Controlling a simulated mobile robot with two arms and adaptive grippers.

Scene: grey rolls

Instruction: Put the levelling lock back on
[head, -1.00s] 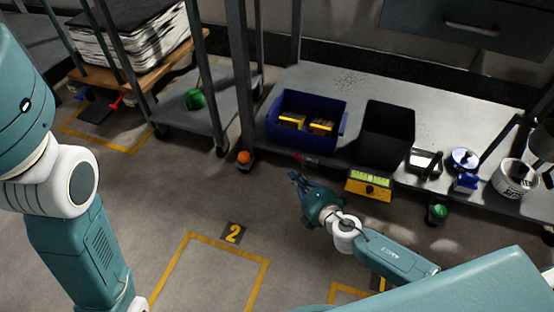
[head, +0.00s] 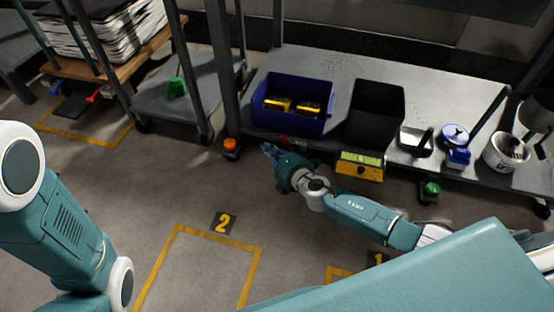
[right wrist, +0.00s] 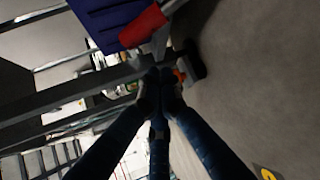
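A red lever (head: 290,140) sits at the front edge of the low grey shelf, below the blue bin; I cannot tell for certain that it is the levelling lock. In the right wrist view a red handle with a pale metal end (right wrist: 143,27) is just beyond my fingertips. My right gripper (head: 268,149) is close to the left of this lever in the head view. Its dark blue fingers draw together at the tips (right wrist: 158,82), and nothing shows between them. Whether they touch the lever is unclear. My left arm shows at the left, its gripper out of view.
The grey shelf (head: 330,64) holds a blue bin (head: 292,122) with yellow items, a black bin (head: 376,112) and small goods. An orange-topped foot (head: 231,144) and green-topped foot (head: 431,188) stand below.

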